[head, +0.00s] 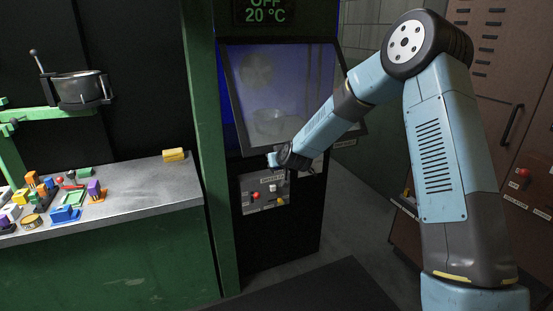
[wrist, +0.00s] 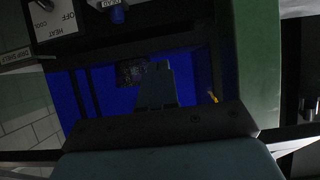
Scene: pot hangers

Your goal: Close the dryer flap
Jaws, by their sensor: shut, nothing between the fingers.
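The dryer is a tall dark cabinet in a green frame with a blue-lit inside. Its see-through flap (head: 290,80) in a grey frame looks tilted, its lower edge standing out from the cabinet, with blue showing past its sides. A pot-like shape (head: 272,122) shows through the flap. My gripper (head: 273,159) is shut and empty by the flap's lower edge, above the control panel; contact cannot be told. In the wrist view my gripper (wrist: 155,85) points toward the blue inside (wrist: 120,95). The flap is not clear in that view.
A control panel (head: 264,194) with red and yellow knobs sits below the flap. A display (head: 263,11) above reads OFF, 20 °C. A workbench (head: 135,196) at left holds several coloured parts. A pot (head: 77,88) hangs above it. Brown cabinets (head: 510,90) stand at right.

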